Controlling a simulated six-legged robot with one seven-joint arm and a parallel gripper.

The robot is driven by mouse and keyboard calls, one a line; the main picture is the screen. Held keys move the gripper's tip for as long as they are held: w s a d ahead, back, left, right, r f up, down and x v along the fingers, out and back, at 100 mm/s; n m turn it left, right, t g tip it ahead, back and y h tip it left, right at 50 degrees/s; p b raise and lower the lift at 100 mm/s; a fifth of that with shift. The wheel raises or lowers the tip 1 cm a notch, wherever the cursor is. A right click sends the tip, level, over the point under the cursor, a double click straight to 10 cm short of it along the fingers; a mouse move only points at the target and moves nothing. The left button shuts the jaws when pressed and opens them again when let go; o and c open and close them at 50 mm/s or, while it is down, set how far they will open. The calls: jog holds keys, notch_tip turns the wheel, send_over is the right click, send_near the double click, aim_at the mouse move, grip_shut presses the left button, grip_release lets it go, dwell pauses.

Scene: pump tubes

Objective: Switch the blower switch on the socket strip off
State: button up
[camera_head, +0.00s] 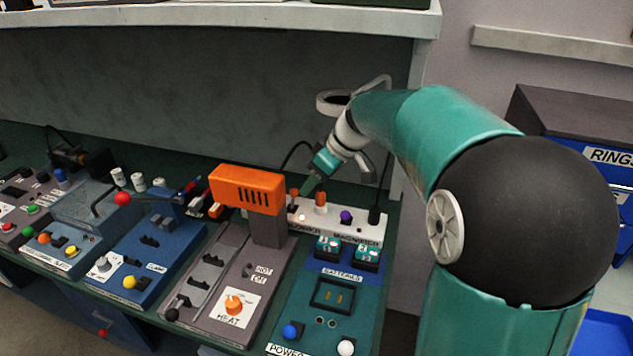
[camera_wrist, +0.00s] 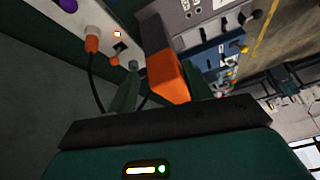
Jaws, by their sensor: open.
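The white socket strip (camera_head: 340,228) lies at the back of the bench, with a partly hidden blower label at its left end and a magnifier label at its right. The blower switch (camera_wrist: 118,50) is a small dark lever with an orange tip in the wrist view. A small lamp (camera_wrist: 117,34) beside it glows. My gripper (camera_head: 314,180) is open and empty, above and behind the strip's left end. In the wrist view its fingers (camera_wrist: 162,76) are spread, the left one close to the switch; I cannot tell whether it touches.
An orange plug (camera_head: 320,202) with a black cord stands by the switch. A purple knob (camera_head: 346,216) and a black plug (camera_head: 375,214) are farther right. The orange blower housing (camera_head: 247,190) rises just left of my gripper. The battery panel (camera_head: 335,290) lies in front.

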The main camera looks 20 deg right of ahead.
jog(key=shift+s+a+r, duration=0.2)
jog(key=shift+s+r, duration=0.05)
jog(key=shift+s, duration=0.45)
